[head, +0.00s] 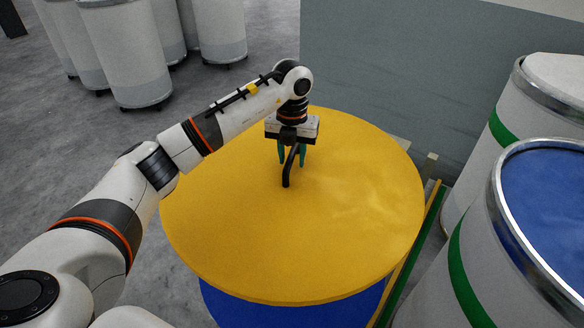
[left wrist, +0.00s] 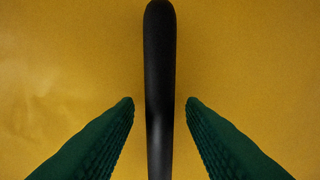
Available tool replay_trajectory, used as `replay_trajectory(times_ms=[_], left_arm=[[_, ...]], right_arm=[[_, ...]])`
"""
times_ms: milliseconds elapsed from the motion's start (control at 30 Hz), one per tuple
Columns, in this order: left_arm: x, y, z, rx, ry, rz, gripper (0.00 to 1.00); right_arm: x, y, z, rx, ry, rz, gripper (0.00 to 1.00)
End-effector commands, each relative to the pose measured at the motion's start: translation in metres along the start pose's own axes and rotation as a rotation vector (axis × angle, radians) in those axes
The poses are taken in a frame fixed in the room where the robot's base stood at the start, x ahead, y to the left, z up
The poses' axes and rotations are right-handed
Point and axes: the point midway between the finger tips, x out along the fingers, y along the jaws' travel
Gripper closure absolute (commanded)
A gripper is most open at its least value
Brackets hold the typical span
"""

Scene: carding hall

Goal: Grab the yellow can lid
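The yellow can lid (head: 240,225) is a large round disc lying flat in the middle of the head view. A black bar handle (head: 287,172) stands at its centre. My left gripper (head: 292,162) is above the lid at the handle, pointing down. In the left wrist view the handle (left wrist: 159,85) runs between the two green fingers of my left gripper (left wrist: 159,102), with a gap on each side. The gripper is open and not touching the handle. The lid's surface (left wrist: 60,60) fills the background there. My right gripper is not in view.
A blue surface (head: 290,308) shows under the lid's near edge. White cans with green bands stand at the right, one with a blue top (head: 550,195). Several white cans (head: 125,50) stand at the back left. A grey wall (head: 400,90) rises behind the lid.

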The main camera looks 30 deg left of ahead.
Motion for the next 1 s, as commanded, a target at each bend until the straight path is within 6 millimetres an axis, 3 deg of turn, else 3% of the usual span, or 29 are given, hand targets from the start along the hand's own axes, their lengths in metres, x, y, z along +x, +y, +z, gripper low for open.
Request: replay_trajectory(times_ms=[800, 1000], left_arm=[[0.0047, -0.0001, 0.0, 0.0, -0.001, 0.0, 0.64], [0.0047, -0.0001, 0.0, 0.0, -0.001, 0.0, 0.95]], right_arm=[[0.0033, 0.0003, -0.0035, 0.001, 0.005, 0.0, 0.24], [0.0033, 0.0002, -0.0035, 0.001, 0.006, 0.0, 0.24]])
